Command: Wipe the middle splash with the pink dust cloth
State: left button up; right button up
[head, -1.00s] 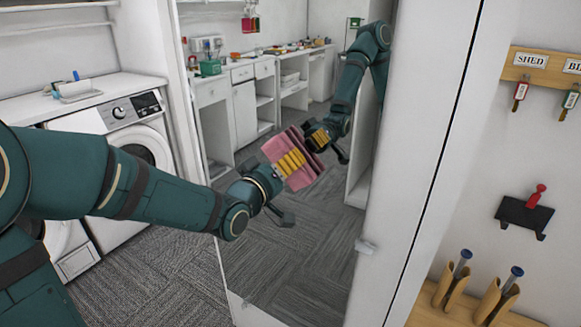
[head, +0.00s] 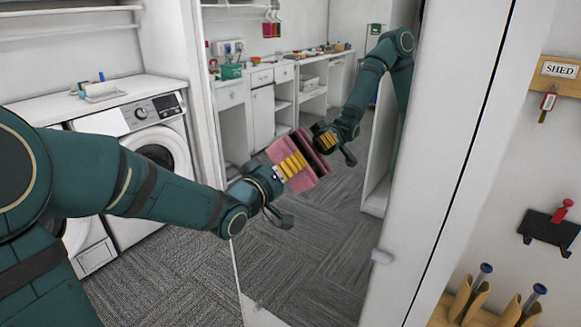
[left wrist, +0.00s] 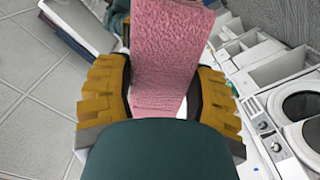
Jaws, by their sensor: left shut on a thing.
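The pink dust cloth (head: 312,178) is gripped in my left gripper (head: 291,166), in front of a tall mirror (head: 300,262). The left wrist view also shows the cloth (left wrist: 172,45) between the yellow fingers of my left gripper (left wrist: 160,92). The reflected cloth and arm show just to the right of the real ones. The cloth looks very close to the glass; I cannot tell if it touches. I cannot make out any splash on the mirror. My right gripper is not in view.
A white washing machine (head: 150,128) stands left of the mirror. To the right are a white panel (head: 455,160), a SHED key board (head: 560,72), a dark shelf with a red object (head: 548,226) and wooden holders (head: 475,300). The mirror reflects counters and carpet.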

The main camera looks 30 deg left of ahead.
pick_arm(q)
jog(key=shift+s+a, duration=0.2)
jog(key=shift+s, duration=2.45)
jog(key=s, duration=0.3)
jog(key=shift+a, duration=0.1)
